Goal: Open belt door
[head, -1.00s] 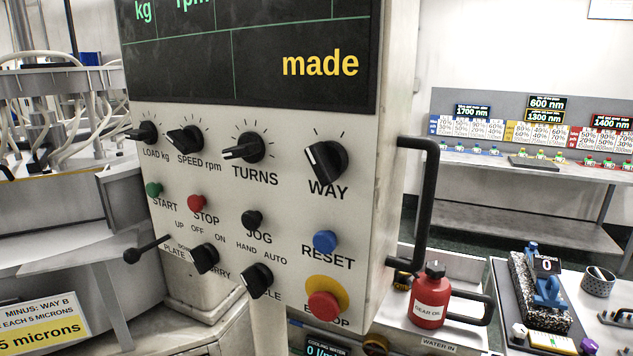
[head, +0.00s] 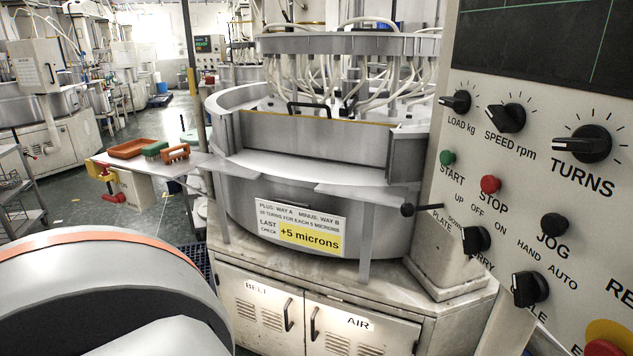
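The belt door (head: 256,318) is the left of two pale doors in the cabinet under the round lapping machine. It bears the label BELT (head: 256,287), has louvre slots and a dark upright handle (head: 288,314) near its right edge. It looks shut, and its lower part is cut off by the picture's bottom edge. The air door (head: 345,335) beside it also looks shut, with its own dark handle (head: 314,323) near the belt door's handle. Neither of my grippers is in view.
A control panel (head: 530,180) with knobs and buttons stands close on the right. A side shelf (head: 155,168) with a brown tray (head: 133,148) and brushes juts out left of the machine. Part of my own white arm fills the lower left. Floor (head: 150,230) shows at left.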

